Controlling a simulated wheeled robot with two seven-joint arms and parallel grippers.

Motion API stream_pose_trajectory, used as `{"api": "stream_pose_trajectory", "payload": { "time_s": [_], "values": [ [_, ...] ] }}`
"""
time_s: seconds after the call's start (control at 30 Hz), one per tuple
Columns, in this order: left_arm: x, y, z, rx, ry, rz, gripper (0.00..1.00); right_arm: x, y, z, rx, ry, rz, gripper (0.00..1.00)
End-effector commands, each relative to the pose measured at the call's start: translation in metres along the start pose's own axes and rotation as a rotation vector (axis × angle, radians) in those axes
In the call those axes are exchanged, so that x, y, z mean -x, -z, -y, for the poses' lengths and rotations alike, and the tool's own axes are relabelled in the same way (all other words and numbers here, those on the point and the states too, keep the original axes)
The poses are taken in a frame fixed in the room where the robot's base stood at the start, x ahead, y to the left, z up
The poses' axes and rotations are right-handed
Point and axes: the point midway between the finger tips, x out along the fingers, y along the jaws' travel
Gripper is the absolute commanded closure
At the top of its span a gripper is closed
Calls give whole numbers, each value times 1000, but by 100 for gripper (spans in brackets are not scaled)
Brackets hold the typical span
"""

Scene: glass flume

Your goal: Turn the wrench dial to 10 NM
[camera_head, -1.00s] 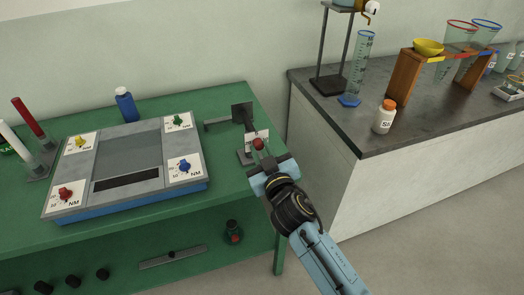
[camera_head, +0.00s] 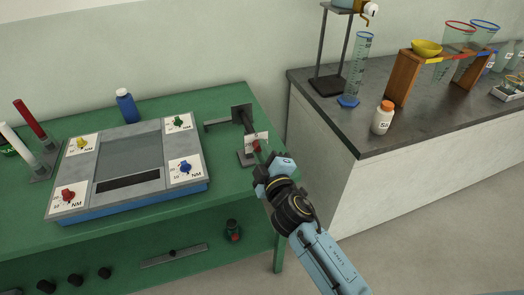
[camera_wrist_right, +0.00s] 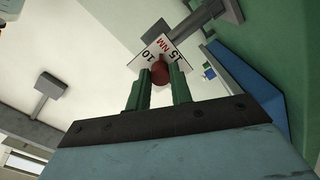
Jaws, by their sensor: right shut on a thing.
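The wrench dial is a dark red knob (camera_head: 256,146) in front of a small white card (camera_head: 263,137), on a grey stand (camera_head: 243,115) at the right end of the green bench. In the right wrist view the card (camera_wrist_right: 162,47) reads 10, 15 and NM, and appears tilted. There the red knob (camera_wrist_right: 160,74) sits between my two green fingers. My right gripper (camera_wrist_right: 159,84) is shut on the knob; it also shows in the head view (camera_head: 259,155). I cannot tell where the dial points. My left gripper is out of view.
A grey panel box (camera_head: 130,158) with yellow, green, red and blue knobs lies on the green bench (camera_head: 222,195). A blue bottle (camera_head: 126,106) stands behind it. To the right is a dark-topped counter (camera_head: 415,132) with a white orange-capped bottle (camera_head: 382,118).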

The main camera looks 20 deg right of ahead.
Motion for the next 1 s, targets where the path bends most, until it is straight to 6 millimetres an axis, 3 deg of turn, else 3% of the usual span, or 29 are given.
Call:
{"api": "stream_pose_trajectory", "payload": {
  "time_s": [0.6,1.0],
  "values": [
    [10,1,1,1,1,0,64,0,0,-2,545,0,0,100],
    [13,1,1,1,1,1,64,0,1,-2,720,-1,-1,100]
  ]
}}
